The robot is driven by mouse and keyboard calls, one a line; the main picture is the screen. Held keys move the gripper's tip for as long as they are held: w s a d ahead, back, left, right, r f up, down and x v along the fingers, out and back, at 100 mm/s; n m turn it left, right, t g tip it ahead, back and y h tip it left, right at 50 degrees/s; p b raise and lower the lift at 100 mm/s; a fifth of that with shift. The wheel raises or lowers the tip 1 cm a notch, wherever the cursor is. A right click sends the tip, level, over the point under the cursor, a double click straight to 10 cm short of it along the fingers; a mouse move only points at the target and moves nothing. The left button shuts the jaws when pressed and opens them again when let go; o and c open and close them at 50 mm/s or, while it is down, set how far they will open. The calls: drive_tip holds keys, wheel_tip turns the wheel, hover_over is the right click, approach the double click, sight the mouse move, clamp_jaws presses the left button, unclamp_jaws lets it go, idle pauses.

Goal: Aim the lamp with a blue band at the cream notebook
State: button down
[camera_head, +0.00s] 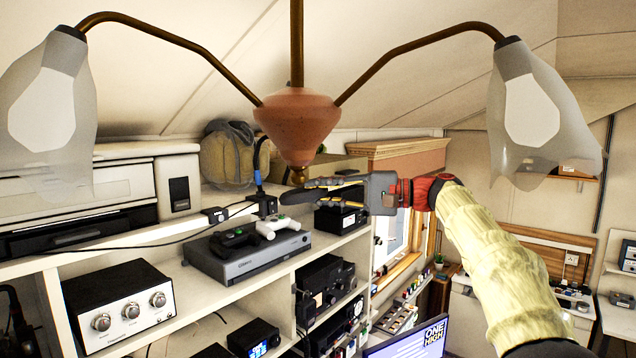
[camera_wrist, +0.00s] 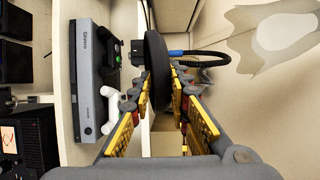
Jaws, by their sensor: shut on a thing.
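The lamp with a blue band (camera_head: 258,178) stands on the upper shelf in the head view, its dark bent neck rising above a small black base. Its dark round head (camera_wrist: 155,65) sits between my fingers in the wrist view, with the blue band and neck just to its right. My gripper (camera_head: 314,190) reaches in from the right and is shut on the lamp head. The fingers hide part of the head, and I cannot tell exactly where it points. I cannot make out the cream notebook in either view.
A grey console (camera_head: 245,262) with black and white controllers lies below the lamp. A silver-fronted amplifier (camera_head: 118,308) and a dark-fronted unit (camera_head: 80,215) are at left. A round bag (camera_head: 228,155) sits behind the lamp. A hanging ceiling light (camera_head: 297,115) crosses the upper foreground.

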drive_tip(key=shift+w+f, duration=0.1)
drive_tip(key=shift+w, duration=0.1)
idle(0.3)
drive_tip(key=c, duration=1.8)
unclamp_jaws()
drive_tip(key=shift+w, duration=0.1)
drive_tip(key=shift+c, duration=0.2)
drive_tip(key=shift+o, duration=0.9)
drive_tip(key=v, duration=1.2)
